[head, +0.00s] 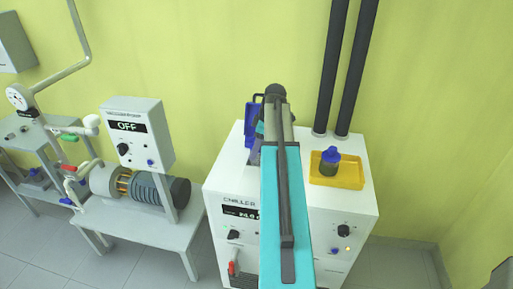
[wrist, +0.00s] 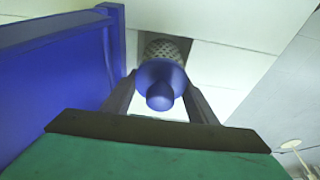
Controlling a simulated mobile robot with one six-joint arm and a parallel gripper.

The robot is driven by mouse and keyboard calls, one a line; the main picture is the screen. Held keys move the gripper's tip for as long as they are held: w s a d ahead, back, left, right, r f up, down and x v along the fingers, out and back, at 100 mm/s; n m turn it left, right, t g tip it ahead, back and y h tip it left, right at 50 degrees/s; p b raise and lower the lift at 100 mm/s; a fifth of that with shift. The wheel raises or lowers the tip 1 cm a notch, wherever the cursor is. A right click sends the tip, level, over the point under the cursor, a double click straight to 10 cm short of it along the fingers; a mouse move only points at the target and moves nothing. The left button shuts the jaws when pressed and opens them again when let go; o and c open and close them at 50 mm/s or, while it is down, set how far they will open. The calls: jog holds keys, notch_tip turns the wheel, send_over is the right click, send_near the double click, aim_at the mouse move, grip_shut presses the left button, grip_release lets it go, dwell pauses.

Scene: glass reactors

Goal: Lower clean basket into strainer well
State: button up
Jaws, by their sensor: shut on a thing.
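My gripper (wrist: 160,88) is shut on the blue knob of a basket (wrist: 161,82), between its two dark fingers in the wrist view. The basket's grey mesh body (wrist: 167,47) extends away from the knob, over or into a dark square opening (wrist: 190,58) in the white top. I cannot tell how deep the mesh sits. A blue raised lid (wrist: 55,75) stands close on the left of the gripper; it also shows in the head view (head: 251,115). In the head view my arm hides the held basket and the opening.
The white chiller (head: 228,165) carries a yellow tray (head: 352,178) with another blue-capped basket (head: 329,160) at right. Two dark pipes (head: 345,70) rise behind it. A vacuum pump bench (head: 150,222) stands at left.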

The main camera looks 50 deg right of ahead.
jog(key=shift+f+b, duration=0.6)
jog(key=shift+f, duration=0.75)
